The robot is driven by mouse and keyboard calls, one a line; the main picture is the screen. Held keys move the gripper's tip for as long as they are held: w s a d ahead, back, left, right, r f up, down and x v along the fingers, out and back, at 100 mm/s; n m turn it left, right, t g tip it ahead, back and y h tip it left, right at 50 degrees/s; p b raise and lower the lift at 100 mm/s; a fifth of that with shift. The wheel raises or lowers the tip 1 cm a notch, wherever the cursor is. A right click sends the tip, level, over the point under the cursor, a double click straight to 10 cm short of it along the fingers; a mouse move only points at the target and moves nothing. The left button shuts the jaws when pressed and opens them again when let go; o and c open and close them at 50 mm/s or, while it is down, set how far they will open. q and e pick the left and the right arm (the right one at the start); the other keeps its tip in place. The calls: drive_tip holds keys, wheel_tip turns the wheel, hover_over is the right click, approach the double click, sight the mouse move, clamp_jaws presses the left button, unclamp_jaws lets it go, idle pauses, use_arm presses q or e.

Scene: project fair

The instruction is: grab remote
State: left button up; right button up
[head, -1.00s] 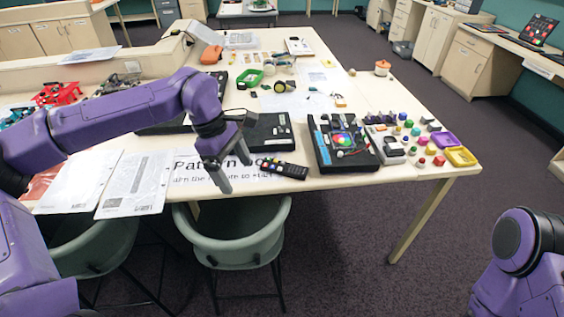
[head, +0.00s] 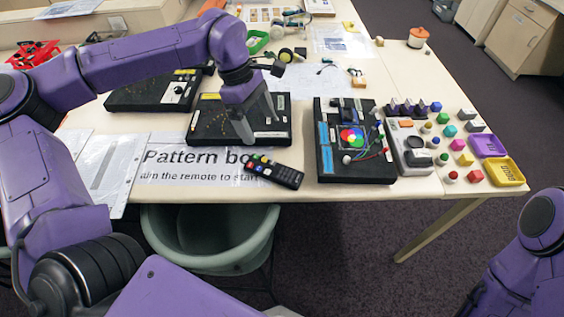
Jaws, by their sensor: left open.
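A black remote (head: 275,172) with several coloured buttons lies at the table's front edge. It rests at a slant on the right end of a printed sign (head: 190,168) that reads "Pattern bo…" and "aim the remote to start". My left gripper (head: 256,120) is open and empty. It points down in front of a black board (head: 205,130), above and a little left of the remote, and looks apart from it. My right arm shows at the lower right edge, but its gripper is out of the picture.
A black board with a colour wheel (head: 351,137) stands right of the remote, with coloured knobs and a yellow tray (head: 504,172) beyond. Another black board (head: 157,90) lies behind left.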

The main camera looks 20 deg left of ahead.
use_arm(q)
drive_tip(key=b, duration=0.6)
approach(273, 169)
drive_tip(key=p+x, duration=0.1)
drive_tip(key=x, duration=0.2)
drive_tip(key=shift+s, duration=0.1)
drive_tip(key=p+x, duration=0.2)
drive_tip(key=x, duration=0.3)
drive_tip(key=shift+d+f, duration=0.15)
drive_tip(key=shift+f, duration=0.15)
drive_tip(key=c, duration=1.2)
